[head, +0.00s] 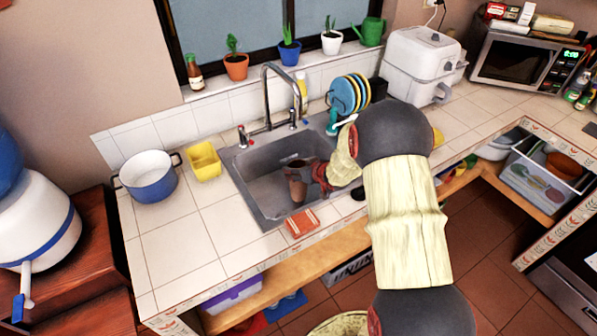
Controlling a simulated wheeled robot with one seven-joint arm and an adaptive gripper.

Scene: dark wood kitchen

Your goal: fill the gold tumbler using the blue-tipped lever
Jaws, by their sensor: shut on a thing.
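A brownish-gold tumbler (297,190) is inside the metal sink basin, below the spout of the tall faucet (266,90). My gripper (314,178) reaches into the basin from the right and is shut on the tumbler's right side. The fingers are small and partly hidden by my wrist. The tumbler looks roughly upright; its inside is too small to read. The blue-tipped lever (303,121) is on the right of the faucet base, and a red-tipped lever (241,131) is on the left. No water stream is clear.
A sponge-like red block (301,222) lies at the sink's front rim. A yellow container (204,160) and a blue-and-white pot (150,178) stand left of the sink. A dish rack with plates (345,95) is behind my arm. The front-left counter is clear.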

